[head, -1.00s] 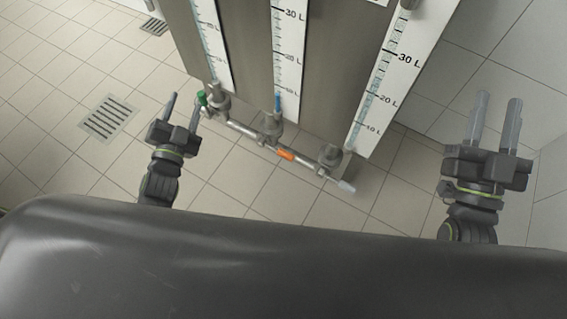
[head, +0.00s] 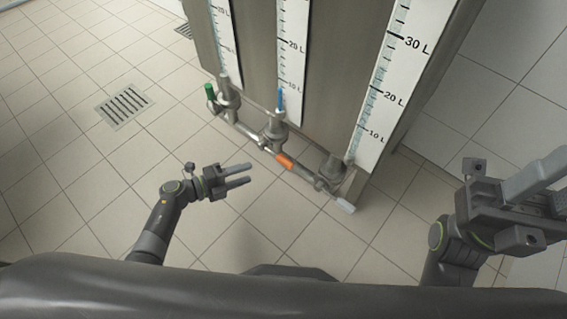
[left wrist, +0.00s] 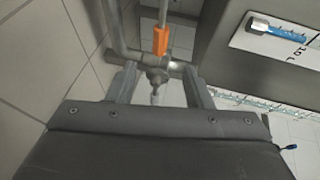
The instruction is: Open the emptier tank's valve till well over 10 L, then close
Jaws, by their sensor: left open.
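Three white scales marked in litres stand on the grey tank front: left (head: 223,40), middle (head: 291,60) and right (head: 385,90). I cannot read the liquid levels surely. Along the pipe below are a green valve handle (head: 210,92), a blue one (head: 280,99) and an orange one (head: 285,160) lying along the pipe. The orange handle also shows in the left wrist view (left wrist: 160,41), ahead of my fingers. My left gripper (head: 250,174) is open and empty, left of the orange handle and apart from it. My right gripper (head: 558,178) is at the right edge, its fingers cut off.
The pipe ends in a pale tip (head: 344,206) at lower right. A floor drain grate (head: 123,106) lies in the tiles at left. Tiled floor (head: 300,235) before the pipe is clear.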

